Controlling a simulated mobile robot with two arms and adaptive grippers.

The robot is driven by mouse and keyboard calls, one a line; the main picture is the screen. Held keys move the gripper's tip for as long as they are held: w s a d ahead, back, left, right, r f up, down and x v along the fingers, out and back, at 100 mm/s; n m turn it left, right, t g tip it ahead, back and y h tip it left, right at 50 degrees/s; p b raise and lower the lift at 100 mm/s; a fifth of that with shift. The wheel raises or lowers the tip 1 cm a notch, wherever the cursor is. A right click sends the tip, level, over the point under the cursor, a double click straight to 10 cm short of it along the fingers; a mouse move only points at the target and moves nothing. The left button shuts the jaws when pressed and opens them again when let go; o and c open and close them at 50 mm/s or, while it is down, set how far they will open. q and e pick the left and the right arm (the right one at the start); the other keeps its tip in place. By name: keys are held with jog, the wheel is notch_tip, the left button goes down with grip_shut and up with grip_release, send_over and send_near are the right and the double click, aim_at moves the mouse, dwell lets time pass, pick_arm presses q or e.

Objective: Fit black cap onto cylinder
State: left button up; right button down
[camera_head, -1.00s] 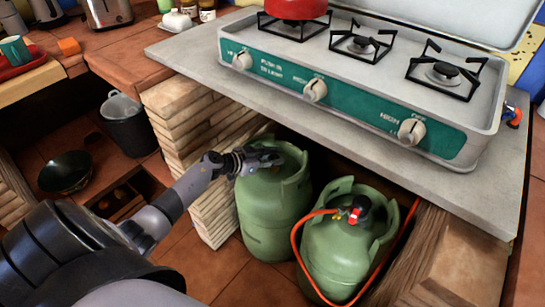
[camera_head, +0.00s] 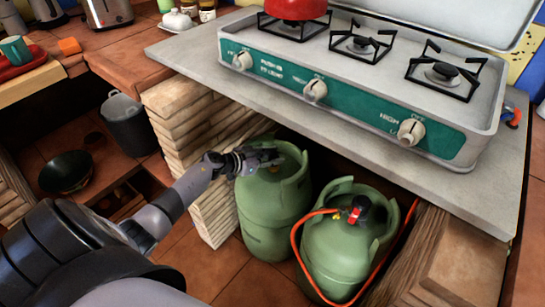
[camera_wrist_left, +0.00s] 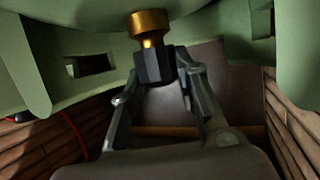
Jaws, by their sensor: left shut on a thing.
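The left green gas cylinder (camera_head: 268,215) stands upright under the counter. My left gripper (camera_head: 268,158) reaches in over its top, at the opening in its collar. In the left wrist view my left gripper (camera_wrist_left: 160,95) is shut on the black cap (camera_wrist_left: 154,66), a small faceted piece. The cylinder's brass valve (camera_wrist_left: 150,24) is right at the cap's end and in line with it. They look to be touching, but I cannot tell how far the cap sits on the valve. In the head view the gripper hides the cap. My right gripper is not in view.
A second green cylinder (camera_head: 340,252) with a red regulator (camera_head: 355,211) and an orange hose (camera_head: 297,236) stands close on the right. The stone counter (camera_head: 190,50) with the gas stove (camera_head: 340,85) overhangs both. A brick pillar (camera_head: 205,140) stands left of the cylinders.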

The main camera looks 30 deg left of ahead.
pick_arm(q)
jog(key=o, duration=0.9)
jog(key=v, duration=1.2)
